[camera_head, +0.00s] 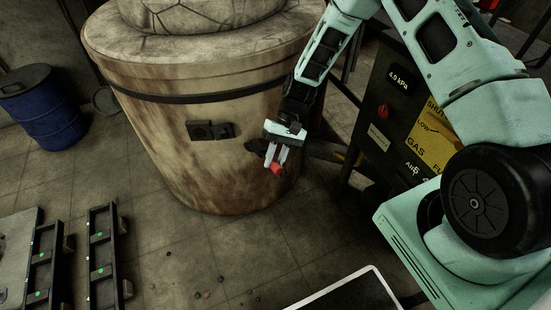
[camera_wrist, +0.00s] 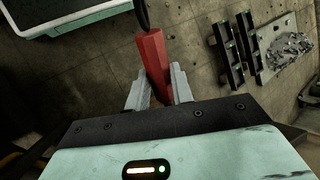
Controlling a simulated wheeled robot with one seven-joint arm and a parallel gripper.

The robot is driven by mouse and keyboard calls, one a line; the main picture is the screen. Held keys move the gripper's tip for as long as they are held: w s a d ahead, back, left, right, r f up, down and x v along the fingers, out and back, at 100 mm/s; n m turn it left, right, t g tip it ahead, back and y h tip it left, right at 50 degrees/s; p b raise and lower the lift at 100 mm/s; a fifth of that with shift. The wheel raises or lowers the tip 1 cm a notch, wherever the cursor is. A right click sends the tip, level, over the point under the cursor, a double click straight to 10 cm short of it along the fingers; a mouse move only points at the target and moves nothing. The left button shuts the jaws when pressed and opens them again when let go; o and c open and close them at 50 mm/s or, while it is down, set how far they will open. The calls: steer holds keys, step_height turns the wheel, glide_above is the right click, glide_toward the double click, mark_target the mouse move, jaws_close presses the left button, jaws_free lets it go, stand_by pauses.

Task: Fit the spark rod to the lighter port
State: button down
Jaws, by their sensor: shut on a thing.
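My gripper (camera_head: 276,158) is in front of the right side of a large rusty, drum-shaped vessel (camera_head: 195,165). In the wrist view my gripper (camera_wrist: 158,88) is shut on the red, faceted handle (camera_wrist: 151,52) of the spark rod, and a thin black part (camera_wrist: 141,14) runs from its far end out of the frame. In the head view only a small red bit of the spark rod (camera_head: 278,170) shows at the fingertips. A dark fitting (camera_head: 256,145) sits on the vessel wall just left of my gripper; I cannot tell whether it is the lighter port.
A black bracket (camera_head: 209,130) is on the vessel's front. A black-and-yellow gas control panel (camera_head: 428,130) stands at the right, close to my arm. A blue barrel (camera_head: 42,115) and dark rails (camera_head: 103,258) are at the left. The middle floor is mostly clear, with small debris.

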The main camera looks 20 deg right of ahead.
steer(key=shift+w+f, duration=0.15)
steer(key=shift+w, duration=0.1)
stand_by(0.5)
steer(key=c, duration=1.1)
jaws_free()
steer(key=shift+c, duration=0.2)
steer(key=p+v, duration=0.1)
steer(key=v, duration=1.6)
steer(key=shift+d, duration=0.2)
steer(key=shift+w, duration=0.1)
